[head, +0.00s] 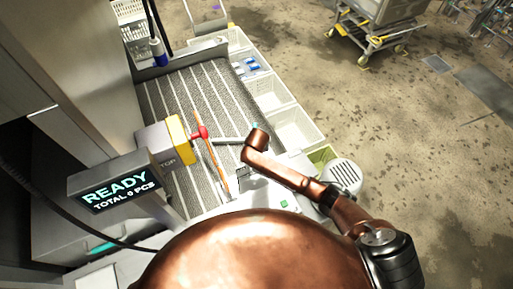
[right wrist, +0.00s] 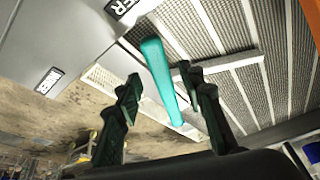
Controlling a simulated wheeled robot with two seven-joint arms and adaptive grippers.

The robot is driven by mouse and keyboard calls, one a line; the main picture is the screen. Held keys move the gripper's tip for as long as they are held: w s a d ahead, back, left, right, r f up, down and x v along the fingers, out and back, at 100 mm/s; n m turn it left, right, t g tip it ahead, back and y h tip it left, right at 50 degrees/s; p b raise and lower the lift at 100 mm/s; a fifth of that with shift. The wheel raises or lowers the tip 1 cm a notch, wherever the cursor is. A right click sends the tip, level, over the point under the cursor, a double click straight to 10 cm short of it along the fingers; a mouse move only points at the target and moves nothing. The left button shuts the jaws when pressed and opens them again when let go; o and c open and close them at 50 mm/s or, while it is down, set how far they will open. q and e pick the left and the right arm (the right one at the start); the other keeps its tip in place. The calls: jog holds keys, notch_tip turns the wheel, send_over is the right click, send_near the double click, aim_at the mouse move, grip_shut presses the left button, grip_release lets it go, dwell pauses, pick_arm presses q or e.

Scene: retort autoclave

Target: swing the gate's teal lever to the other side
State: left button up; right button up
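The teal lever (right wrist: 162,80) stands out in the right wrist view, its shaft running down the picture between the two dark fingers of my right gripper (right wrist: 160,74). The fingers are spread, with visible gaps to the lever on both sides; I cannot tell how deep it sits between them. In the head view only a speck of teal (head: 256,126) shows at the end of my copper right arm, and that arm hides my right gripper. A pale bar (head: 230,141), perhaps part of the gate, lies just left of it. My left gripper is not in view.
A ribbed conveyor (head: 181,95) runs beside a grey cabinet. A READY display (head: 115,190) hangs at left.

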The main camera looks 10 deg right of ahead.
jog(key=v, duration=1)
jog(key=shift+c, duration=0.2)
